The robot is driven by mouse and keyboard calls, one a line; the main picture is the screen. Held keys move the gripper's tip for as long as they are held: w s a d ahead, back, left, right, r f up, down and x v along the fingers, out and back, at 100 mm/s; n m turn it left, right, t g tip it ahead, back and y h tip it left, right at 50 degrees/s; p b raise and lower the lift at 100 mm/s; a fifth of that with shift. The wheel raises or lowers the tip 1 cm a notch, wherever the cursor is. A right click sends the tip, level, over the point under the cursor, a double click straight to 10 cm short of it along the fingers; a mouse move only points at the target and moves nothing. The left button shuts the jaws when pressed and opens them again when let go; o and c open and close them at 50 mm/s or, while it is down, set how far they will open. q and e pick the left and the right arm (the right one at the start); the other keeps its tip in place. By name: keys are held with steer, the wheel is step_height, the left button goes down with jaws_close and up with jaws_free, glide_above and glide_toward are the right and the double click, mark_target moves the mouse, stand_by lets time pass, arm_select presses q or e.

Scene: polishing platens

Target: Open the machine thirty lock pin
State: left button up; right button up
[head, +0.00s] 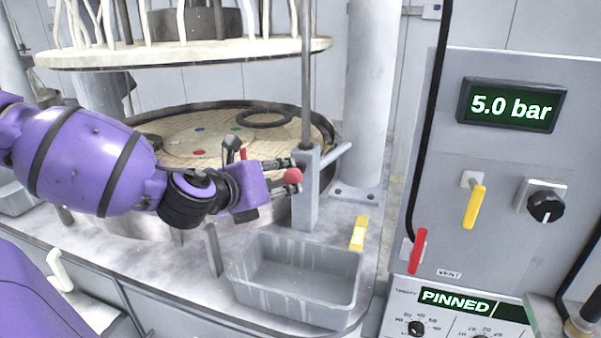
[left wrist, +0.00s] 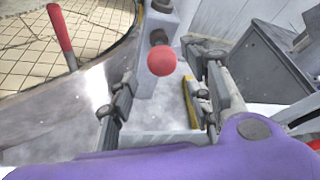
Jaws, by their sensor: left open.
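The lock pin shows as a red ball knob (head: 293,176) on the side of an upright grey post (head: 306,195) at the platen's edge. In the left wrist view the red knob (left wrist: 162,60) sits beyond and between the two fingers. My left gripper (head: 283,176) is open and empty, with its fingertips close to the knob. Whether they touch it I cannot tell. In the left wrist view the open gripper (left wrist: 165,88) has one finger on each side. A display (head: 457,301) on the panel reads PINNED. My right gripper is not in view.
A grey tray (head: 290,302) stands below the post, with a yellow block (head: 359,233) behind its right corner. A red-handled lever (left wrist: 62,38) stands by the platen (head: 200,150). The panel has a red lever (head: 418,251), a yellow lever (head: 474,207) and a 5.0 bar display (head: 511,106).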

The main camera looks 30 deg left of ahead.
mark_target(287, 180)
arm_select(q)
steer(key=shift+w+a+f+b, duration=0.1)
steer(key=shift+w+f+b, duration=0.9)
steer(key=shift+w+b, duration=0.2)
steer(key=b+x, duration=0.1)
steer(key=x, duration=0.2)
steer(key=shift+w, duration=0.2)
steer(key=shift+r, duration=0.35)
steer(key=shift+c, duration=0.3)
steer(key=c, duration=1.1)
jaws_close()
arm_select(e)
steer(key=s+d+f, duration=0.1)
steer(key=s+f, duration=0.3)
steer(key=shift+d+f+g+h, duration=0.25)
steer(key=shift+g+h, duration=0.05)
